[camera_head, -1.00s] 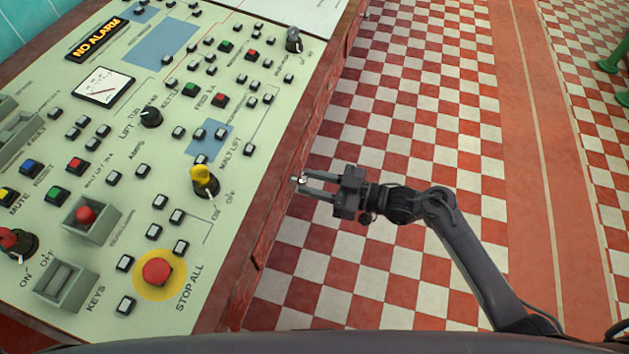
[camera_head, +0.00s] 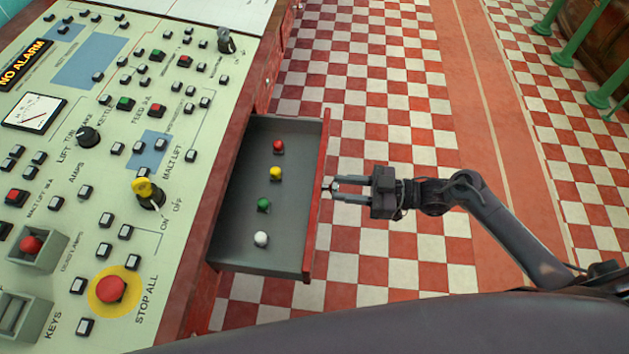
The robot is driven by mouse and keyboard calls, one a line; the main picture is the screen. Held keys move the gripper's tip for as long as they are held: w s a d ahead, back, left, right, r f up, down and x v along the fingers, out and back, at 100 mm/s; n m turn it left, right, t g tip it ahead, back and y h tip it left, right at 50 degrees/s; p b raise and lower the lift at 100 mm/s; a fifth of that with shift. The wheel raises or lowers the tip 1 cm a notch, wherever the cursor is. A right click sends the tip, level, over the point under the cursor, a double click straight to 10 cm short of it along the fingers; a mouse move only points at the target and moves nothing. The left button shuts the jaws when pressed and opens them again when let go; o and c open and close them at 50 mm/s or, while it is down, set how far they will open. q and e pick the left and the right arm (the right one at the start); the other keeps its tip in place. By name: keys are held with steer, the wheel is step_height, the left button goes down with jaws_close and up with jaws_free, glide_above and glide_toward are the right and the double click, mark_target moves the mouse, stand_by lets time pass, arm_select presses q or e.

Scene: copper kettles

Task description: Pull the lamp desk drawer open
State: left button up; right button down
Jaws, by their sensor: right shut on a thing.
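The lamp desk drawer (camera_head: 240,222) stands pulled out from the right side of the desk (camera_head: 178,290). It has a grey inside and a red front panel (camera_head: 316,225). Inside lie a red lamp (camera_head: 279,147), a yellow lamp (camera_head: 275,173), a green lamp (camera_head: 264,205) and a white lamp (camera_head: 261,239), in a rough row. My right gripper (camera_head: 334,185) is at the outer face of the front panel, shut on the small drawer knob (camera_head: 328,183), which its fingers partly hide. My left gripper is not in view.
The desk top carries buttons, switches, a dial gauge (camera_head: 33,111) and a red stop button (camera_head: 111,289) on a yellow disc. Open red and white checkered floor (camera_head: 400,120) lies right of the drawer. Green legs (camera_head: 590,60) stand at the far right.

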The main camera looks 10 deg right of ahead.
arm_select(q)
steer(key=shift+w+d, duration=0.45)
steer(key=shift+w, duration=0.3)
arm_select(e)
steer(key=v, duration=0.7)
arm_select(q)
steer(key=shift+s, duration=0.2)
arm_select(e)
steer(key=shift+d, duration=0.1)
steer(key=c, duration=1.1)
jaws_free()
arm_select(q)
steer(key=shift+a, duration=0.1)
arm_select(e)
steer(key=shift+o, duration=0.2)
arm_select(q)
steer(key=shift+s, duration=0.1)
arm_select(e)
steer(key=shift+d, duration=0.1)
